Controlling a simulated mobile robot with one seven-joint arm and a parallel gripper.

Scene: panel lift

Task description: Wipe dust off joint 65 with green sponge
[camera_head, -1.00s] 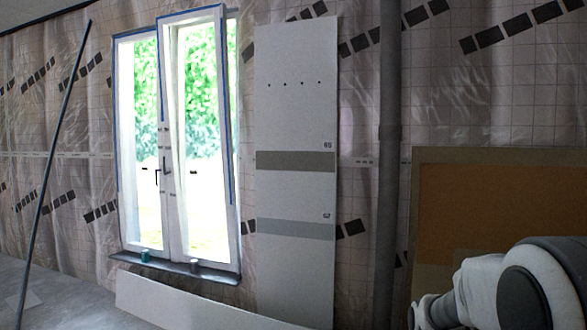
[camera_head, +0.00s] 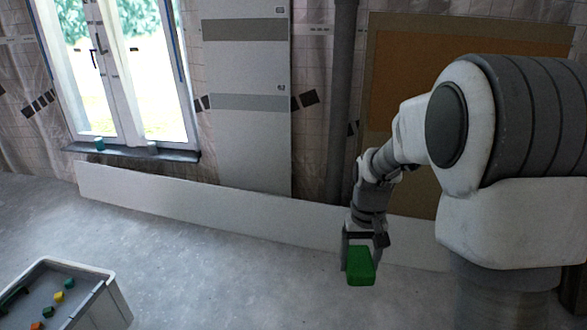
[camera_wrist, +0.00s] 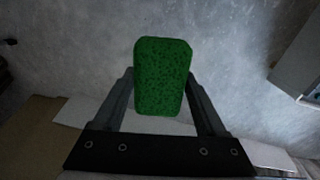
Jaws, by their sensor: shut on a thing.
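My gripper (camera_head: 361,248) is shut on a green sponge (camera_head: 361,267), held above the grey floor at right of centre. In the wrist view the speckled sponge (camera_wrist: 163,75) sits between the two fingers of my gripper (camera_wrist: 161,85). A tall white panel (camera_head: 245,62) stands against the wall right of the window. It has an upper grey joint band (camera_head: 245,29) and a lower grey joint band (camera_head: 250,102), each with a small label above its right end. The labels are too small to read surely. The sponge is apart from the panel. I cannot make out dust.
A long white board (camera_head: 210,208) stands low along the wall, in front of the tall panel. A grey bin (camera_head: 118,303) with several coloured pieces is at lower left. A dark pipe (camera_head: 341,90) runs right of the panel. The middle floor (camera_head: 230,275) is clear.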

